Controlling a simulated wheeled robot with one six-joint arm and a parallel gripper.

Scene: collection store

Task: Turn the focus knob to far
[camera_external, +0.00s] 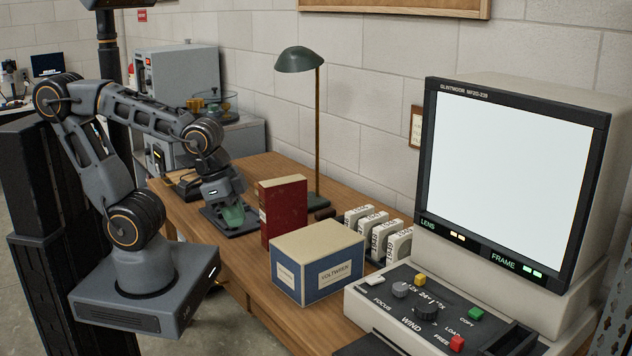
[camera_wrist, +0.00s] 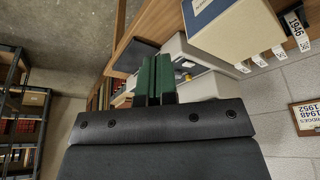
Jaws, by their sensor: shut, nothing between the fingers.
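The microfilm reader (camera_external: 520,86) stands at the right with a blank lit screen. Its sloped panel (camera_external: 385,317) carries a small light grey knob (camera_external: 401,289) beside the word FOCUS. A larger black knob (camera_external: 426,310) sits near the word WIND. The pointer of the focus knob is too small to read. My gripper (camera_external: 232,216) is over the left part of the table, left of the red book and well away from the panel. Its green fingers are together and empty in the wrist view (camera_wrist: 155,80). There, part of the pale reader (camera_wrist: 205,86) shows behind the fingers.
A blue and cream box (camera_external: 318,262), a red book (camera_external: 283,210) and several white film boxes (camera_external: 391,243) stand between my gripper and the reader. A green lamp (camera_external: 300,60) rises behind. Yellow (camera_external: 420,280), green (camera_external: 475,313) and red (camera_external: 457,343) buttons surround the knobs.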

